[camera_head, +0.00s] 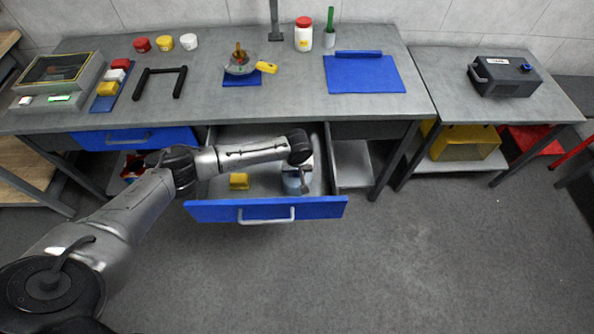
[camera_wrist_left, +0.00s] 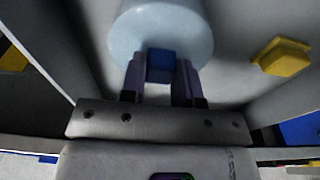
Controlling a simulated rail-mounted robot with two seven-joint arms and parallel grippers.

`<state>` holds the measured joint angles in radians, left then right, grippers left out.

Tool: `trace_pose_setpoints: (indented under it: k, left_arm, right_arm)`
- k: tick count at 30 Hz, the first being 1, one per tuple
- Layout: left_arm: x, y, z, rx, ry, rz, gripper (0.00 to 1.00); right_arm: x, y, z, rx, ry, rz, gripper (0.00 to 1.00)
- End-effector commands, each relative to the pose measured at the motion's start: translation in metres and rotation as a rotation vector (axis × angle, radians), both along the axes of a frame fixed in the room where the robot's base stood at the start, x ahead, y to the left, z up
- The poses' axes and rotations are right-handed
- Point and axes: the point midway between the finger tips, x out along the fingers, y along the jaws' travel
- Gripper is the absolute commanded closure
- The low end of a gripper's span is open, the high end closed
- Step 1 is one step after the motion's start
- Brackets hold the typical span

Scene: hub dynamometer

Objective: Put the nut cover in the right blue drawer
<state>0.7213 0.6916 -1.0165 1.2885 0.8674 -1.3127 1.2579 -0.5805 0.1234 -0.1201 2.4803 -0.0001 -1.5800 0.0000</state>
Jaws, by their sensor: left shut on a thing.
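The nut cover, a pale blue-grey round piece with a blue grip block, shows in the left wrist view (camera_wrist_left: 160,30) and partly in the head view (camera_head: 291,187). My left gripper (camera_head: 304,184) reaches down into the open right blue drawer (camera_head: 222,211). In the left wrist view its fingers (camera_wrist_left: 160,75) are shut on the blue block of the nut cover. The cover is inside the drawer's walls; whether it touches the floor cannot be told. My right gripper is not in view.
A yellow block (camera_head: 239,181) lies in the open drawer, left of the cover. The left blue drawer (camera_head: 135,138) is under the grey workbench (camera_head: 215,100). The bench holds a blue mat (camera_head: 362,75), a black handle frame (camera_head: 160,90) and a red-lidded jar (camera_head: 303,38).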

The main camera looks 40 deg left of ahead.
Motion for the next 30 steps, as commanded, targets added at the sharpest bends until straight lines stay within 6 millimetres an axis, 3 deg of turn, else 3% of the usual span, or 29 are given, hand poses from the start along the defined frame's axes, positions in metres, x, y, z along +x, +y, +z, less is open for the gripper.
trace_pose_setpoints:
  k: [11,12,19,26,30]
  left_arm:
    - [0.000,-0.001,-0.003,-0.001,-0.001,0.000,0.95]
    - [0.001,0.000,-0.002,-0.001,-0.001,0.000,0.67]
    - [0.000,0.000,-0.002,-0.001,-0.001,0.000,0.45]
    - [0.000,0.000,-0.002,0.000,-0.001,0.000,0.45]
    - [0.000,0.000,0.009,0.000,-0.001,0.001,0.45]
  right_arm:
    - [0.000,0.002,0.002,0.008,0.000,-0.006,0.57]
    - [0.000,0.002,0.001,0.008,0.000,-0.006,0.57]
    - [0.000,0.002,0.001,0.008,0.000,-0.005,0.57]
    - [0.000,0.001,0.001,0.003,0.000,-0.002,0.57]
    - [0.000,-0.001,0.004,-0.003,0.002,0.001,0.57]
